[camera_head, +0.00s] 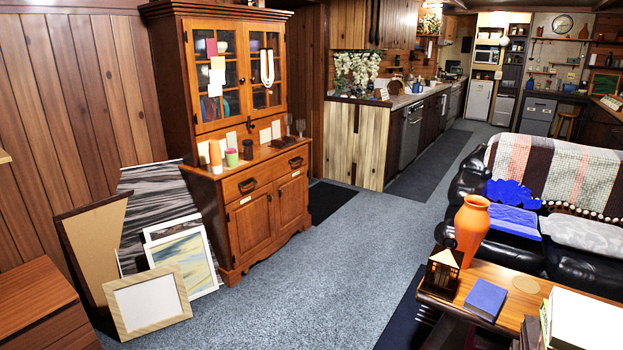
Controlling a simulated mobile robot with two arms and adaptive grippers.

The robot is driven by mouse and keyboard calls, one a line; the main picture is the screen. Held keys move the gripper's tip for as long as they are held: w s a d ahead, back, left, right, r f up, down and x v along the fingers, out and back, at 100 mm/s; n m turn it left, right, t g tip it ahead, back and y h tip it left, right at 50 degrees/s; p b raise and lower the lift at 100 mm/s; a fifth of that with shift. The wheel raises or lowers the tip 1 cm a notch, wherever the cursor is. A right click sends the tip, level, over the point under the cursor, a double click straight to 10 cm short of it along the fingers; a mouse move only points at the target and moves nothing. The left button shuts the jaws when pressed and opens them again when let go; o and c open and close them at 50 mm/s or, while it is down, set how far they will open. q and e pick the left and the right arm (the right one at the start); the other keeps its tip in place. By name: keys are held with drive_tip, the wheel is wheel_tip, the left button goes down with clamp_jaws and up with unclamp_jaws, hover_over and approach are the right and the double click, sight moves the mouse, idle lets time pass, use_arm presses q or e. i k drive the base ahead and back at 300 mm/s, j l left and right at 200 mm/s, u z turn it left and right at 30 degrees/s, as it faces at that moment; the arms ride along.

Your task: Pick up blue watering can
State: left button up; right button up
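I cannot make out a blue watering can in the head view. The blue things I see are a bright blue ruffled item (512,192) and a blue cushion or cloth (505,219) on the black sofa, and a flat blue book or box (486,299) on the wooden table at the lower right. Neither of my grippers is in view.
A wooden hutch (247,182) stands at centre left, with picture frames (147,303) leaning beside it. An orange vase (471,228) and a small house-shaped lantern (442,272) stand on the table (462,291). Grey carpet (330,270) is clear between, leading to the kitchen.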

sight(415, 87)
drive_tip(key=i+j, duration=0.1)
drive_tip(key=i, duration=0.95)
drive_tip(key=i+j, duration=0.1)
drive_tip(key=i, duration=0.95)
drive_tip(key=i+z, duration=0.2)
drive_tip(key=i, duration=0.45)
drive_tip(key=i+j+z, duration=0.15)
drive_tip(key=i, duration=0.45)
drive_tip(key=i+j+z, duration=0.2)
drive_tip(key=i, duration=0.4)
drive_tip(key=i+z, duration=0.4)
drive_tip(key=i, duration=1.25)
drive_tip(key=i+z, duration=0.1)
drive_tip(key=i, duration=0.7)
drive_tip(key=i+j+z, duration=0.1)
drive_tip(key=i, duration=0.7)
drive_tip(key=i+z, duration=0.1)
drive_tip(key=i, duration=0.7)
drive_tip(key=i+j+z, duration=0.15)
drive_tip(key=i, duration=0.6)
drive_tip(key=i+z, duration=0.25)
drive_tip(key=i, duration=0.55)
drive_tip(key=i+z, duration=0.3)
drive_tip(key=i, duration=0.55)
drive_tip(key=i+u, duration=0.2)
drive_tip(key=i, duration=0.35)
drive_tip(key=i+l+u, duration=0.15)
drive_tip(key=i, duration=0.4)
drive_tip(key=i+l+u, duration=0.2)
drive_tip(key=i, duration=0.35)
